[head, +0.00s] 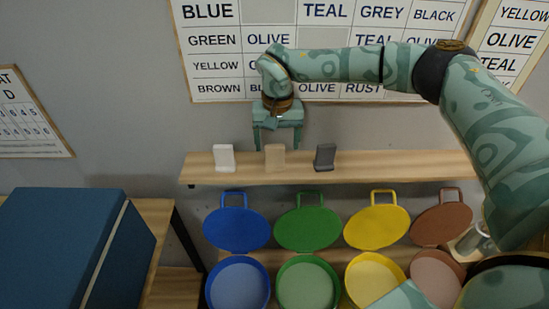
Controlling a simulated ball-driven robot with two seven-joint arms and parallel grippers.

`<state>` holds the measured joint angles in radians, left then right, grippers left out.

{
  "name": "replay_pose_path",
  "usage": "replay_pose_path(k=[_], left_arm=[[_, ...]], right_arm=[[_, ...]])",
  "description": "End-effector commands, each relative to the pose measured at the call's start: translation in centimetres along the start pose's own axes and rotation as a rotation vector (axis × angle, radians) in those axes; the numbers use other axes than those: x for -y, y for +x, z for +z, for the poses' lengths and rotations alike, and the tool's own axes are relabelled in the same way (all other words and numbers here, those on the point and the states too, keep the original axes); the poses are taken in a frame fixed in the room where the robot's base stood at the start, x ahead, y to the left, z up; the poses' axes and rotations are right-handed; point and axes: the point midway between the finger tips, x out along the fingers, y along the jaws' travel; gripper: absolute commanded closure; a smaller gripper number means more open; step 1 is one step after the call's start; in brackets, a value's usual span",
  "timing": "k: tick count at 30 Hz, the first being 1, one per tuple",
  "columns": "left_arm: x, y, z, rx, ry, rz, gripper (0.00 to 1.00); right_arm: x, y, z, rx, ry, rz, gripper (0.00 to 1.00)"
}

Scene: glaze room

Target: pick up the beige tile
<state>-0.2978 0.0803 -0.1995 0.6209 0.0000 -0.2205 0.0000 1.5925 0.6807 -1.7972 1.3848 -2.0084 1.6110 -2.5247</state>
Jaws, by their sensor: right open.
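The beige tile (274,158) stands upright on the wooden shelf (400,168), between a white tile (224,158) and a dark grey tile (325,157). My right gripper (277,146) hangs fingers down just above the beige tile, its two fingers apart on either side of it in the picture. It is open and holds nothing. I cannot tell exactly how far the fingertips are from the tile in depth. My left gripper is not in view.
Below the shelf stand open round containers with raised lids: blue (238,284), green (308,284), yellow (373,277) and brown (436,276). A large blue box (65,250) is at the left. A word chart (230,65) hangs behind my right arm.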

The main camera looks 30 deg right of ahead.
Motion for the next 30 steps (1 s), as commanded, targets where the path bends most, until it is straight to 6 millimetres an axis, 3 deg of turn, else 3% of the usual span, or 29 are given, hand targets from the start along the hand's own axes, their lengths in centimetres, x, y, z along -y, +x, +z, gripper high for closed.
replay_pose_path(k=[9,18,20,24,30], left_arm=[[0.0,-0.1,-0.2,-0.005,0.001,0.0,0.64],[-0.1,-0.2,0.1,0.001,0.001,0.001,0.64],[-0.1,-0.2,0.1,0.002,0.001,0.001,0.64],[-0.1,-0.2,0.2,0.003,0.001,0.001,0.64],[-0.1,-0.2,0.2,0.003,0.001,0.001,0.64]], right_arm=[[0.6,4.5,0.3,0.002,0.0,0.001,0.25],[0.6,5.3,0.3,0.001,0.0,0.0,0.25],[0.6,5.3,0.3,0.001,0.0,0.0,0.39],[0.6,5.3,0.3,0.001,0.0,0.0,0.77],[0.6,5.2,0.3,0.0,0.0,0.0,0.77]])
